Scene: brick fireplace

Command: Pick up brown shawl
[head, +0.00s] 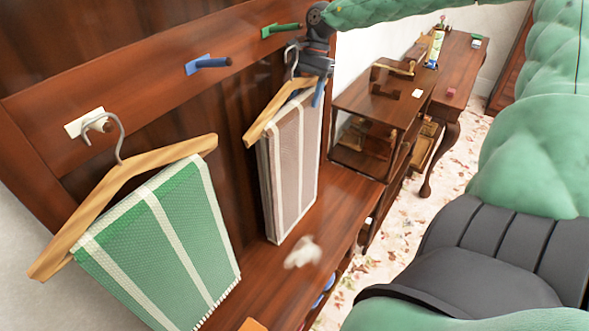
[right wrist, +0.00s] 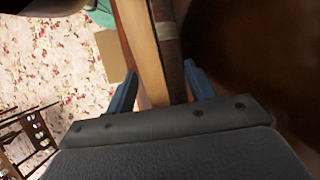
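The brown shawl (head: 292,160), with pale stripes, hangs folded over a wooden hanger (head: 268,118) against the dark wood panel in the head view. My right gripper (head: 318,84) is at the upper right end of that hanger. In the right wrist view, its two blue fingers (right wrist: 160,70) stand apart, with the wooden hanger (right wrist: 140,40) and a narrow brown strip, likely the shawl (right wrist: 166,35), between them. Clear gaps show beside the fingers, so the gripper looks open. I cannot tell what the hanger's hook hangs on. My left gripper is not in view.
A green striped shawl (head: 165,245) hangs on another hanger (head: 130,180) at the left. A blue peg (head: 208,63) and a green peg (head: 282,28) stick out from the panel. A wooden bench (head: 335,215) lies below. A shelf unit (head: 362,105) stands to the right.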

